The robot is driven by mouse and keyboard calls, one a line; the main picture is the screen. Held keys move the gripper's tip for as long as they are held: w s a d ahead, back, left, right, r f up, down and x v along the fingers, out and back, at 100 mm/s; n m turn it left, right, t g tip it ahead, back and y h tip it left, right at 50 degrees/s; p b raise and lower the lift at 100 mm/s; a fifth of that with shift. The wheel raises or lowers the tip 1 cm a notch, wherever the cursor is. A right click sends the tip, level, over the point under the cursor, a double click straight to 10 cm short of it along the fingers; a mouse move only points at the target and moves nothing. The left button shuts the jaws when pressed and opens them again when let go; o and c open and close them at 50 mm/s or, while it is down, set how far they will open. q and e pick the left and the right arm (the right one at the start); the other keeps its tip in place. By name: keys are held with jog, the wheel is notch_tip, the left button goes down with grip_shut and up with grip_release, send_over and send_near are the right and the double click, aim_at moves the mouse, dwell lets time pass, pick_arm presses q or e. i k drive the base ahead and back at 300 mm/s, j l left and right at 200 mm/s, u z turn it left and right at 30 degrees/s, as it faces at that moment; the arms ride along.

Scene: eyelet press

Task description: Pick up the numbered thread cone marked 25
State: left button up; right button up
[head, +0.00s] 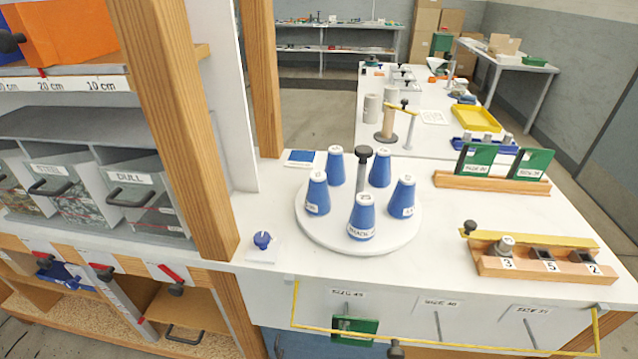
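Several blue thread cones stand upright on a white round turntable (358,246). One cone stands at the front (361,222), one at the left (317,196), one at the back left (336,168), one at the back right (380,171) and one at the right (402,200). They have white labels, but the print is too small to tell which is marked 25. A grey post with a black knob (364,152) rises from the turntable among the cones. Neither of my grippers is in the head view.
A blue knob (263,240) on a white plate sits left of the turntable. A wooden block (540,262) marked 3, 5 and 2 and a wooden rack with green cards (490,182) stand to the right. A wooden post (182,120) rises at the left. A yellow bar (430,344) runs along the front.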

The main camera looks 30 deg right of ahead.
aim_at(361, 226)
jog(key=i+j+z, duration=0.1)
jog(key=z, duration=0.35)
jog(key=j+z, duration=0.15)
jog(key=z, duration=0.35)
jog(key=i+j+z, duration=0.1)
jog(key=z, duration=0.35)
jog(key=j+z, duration=0.3)
jog(key=z, duration=0.15)
jog(key=j+z, duration=0.15)
jog(key=z, duration=0.35)
jog(key=k, duration=0.05)
